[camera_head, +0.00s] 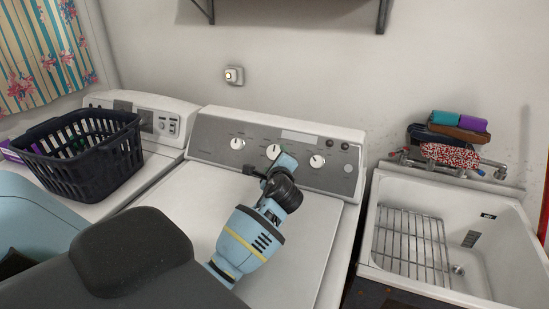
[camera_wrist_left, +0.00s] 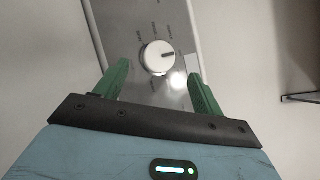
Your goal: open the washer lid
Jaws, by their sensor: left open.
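The washer (camera_head: 345,205) is the middle machine, with a grey control panel (camera_head: 215,150) bearing white knobs along its back. Its white lid (camera_head: 190,200) lies flat and shut. My left arm reaches across and hides part of the lid and its front edge. My left gripper (camera_head: 256,172) is above the back of the lid, close to the panel. In the left wrist view the green fingers (camera_wrist_left: 158,70) are spread apart and empty, facing a white knob (camera_wrist_left: 157,57) on the panel. Whether they touch anything is unclear. My right gripper is out of view.
A black laundry basket (camera_head: 90,165) stands on the white machine (camera_head: 165,165) at left. A white utility tub (camera_head: 460,195) with a wire rack (camera_head: 410,240) is at right. Folded cloths (camera_head: 455,128) are piled behind it. A shelf bracket (camera_head: 384,15) hangs above.

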